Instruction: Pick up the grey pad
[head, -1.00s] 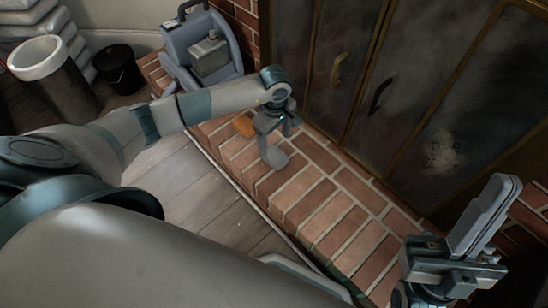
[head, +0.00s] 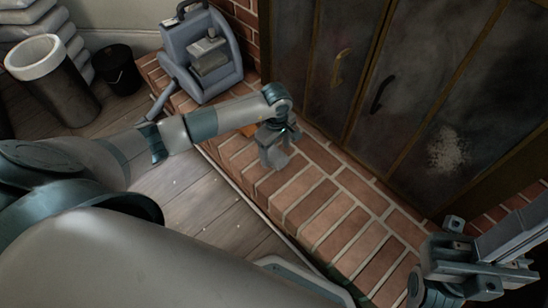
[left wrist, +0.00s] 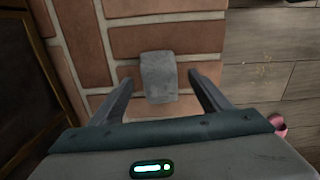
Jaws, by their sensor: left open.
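The grey pad (left wrist: 158,76) lies on the brick hearth, a small roughly rectangular grey block in the left wrist view. My left gripper (left wrist: 161,80) is open, with one finger on each side of the pad and a gap of brick showing on both sides. How high the fingers are above the brick is hard to tell. In the head view my left gripper (head: 274,153) points down at the hearth, and I cannot separate the pad from it there. My right gripper (head: 470,268) is at the lower right, partly cut off, its jaws unclear.
The brick hearth (head: 318,212) runs along dark fireplace doors (head: 375,85) with handles. A blue-grey caddy (head: 203,55), a black bucket (head: 119,68) and a white-rimmed bin (head: 62,85) stand at the back left.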

